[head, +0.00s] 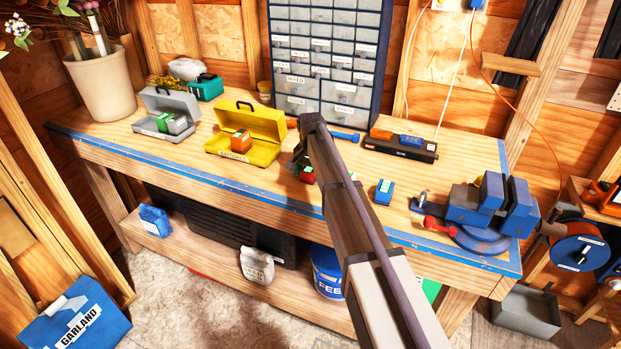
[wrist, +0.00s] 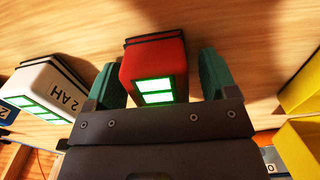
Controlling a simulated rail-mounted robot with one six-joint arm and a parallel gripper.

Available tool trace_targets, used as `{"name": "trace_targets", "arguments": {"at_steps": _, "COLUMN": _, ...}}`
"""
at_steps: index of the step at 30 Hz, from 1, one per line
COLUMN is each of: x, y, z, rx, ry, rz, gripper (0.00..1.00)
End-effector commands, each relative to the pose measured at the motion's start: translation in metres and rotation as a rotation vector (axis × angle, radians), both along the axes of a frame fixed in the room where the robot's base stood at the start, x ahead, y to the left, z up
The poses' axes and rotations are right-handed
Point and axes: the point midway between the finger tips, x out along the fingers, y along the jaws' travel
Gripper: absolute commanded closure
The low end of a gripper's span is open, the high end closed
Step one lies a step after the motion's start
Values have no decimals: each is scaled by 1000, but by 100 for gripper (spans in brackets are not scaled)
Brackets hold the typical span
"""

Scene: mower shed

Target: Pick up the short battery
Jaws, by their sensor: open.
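A red battery (wrist: 155,55) with a lit green two-bar panel stands between the two teal fingers of my open gripper (wrist: 160,77) in the wrist view. Narrow gaps show on both sides of it, and the fingers do not grip it. In the head view the red battery (head: 307,175) is partly hidden by my gripper (head: 301,160) on the bench. A white battery (wrist: 50,88) marked "2 AH" stands to the left in the wrist view. A blue battery (wrist: 8,110) shows at that view's left edge and right of my arm in the head view (head: 384,192). I cannot tell which is shortest.
A yellow case (head: 245,150) holds an orange battery (head: 241,141). A grey case (head: 150,130) holds a grey and green one (head: 172,123). A black and orange tool (head: 402,145) lies behind, and a blue vise (head: 485,215) stands at right. The drawer cabinet (head: 325,60) stands behind.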

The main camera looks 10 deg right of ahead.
Motion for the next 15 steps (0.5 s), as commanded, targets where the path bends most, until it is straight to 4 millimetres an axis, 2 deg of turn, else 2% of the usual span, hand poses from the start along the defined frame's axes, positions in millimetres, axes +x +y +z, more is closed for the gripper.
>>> {"name": "trace_targets", "arguments": {"at_steps": 2, "x": 0, "y": 0, "z": 1, "rx": 0, "ry": 0, "rz": 0, "gripper": 27}}
{"name": "trace_targets", "arguments": {"at_steps": 15, "x": 0, "y": 0, "z": 1, "rx": 0, "ry": 0, "rz": 0, "gripper": 69}}
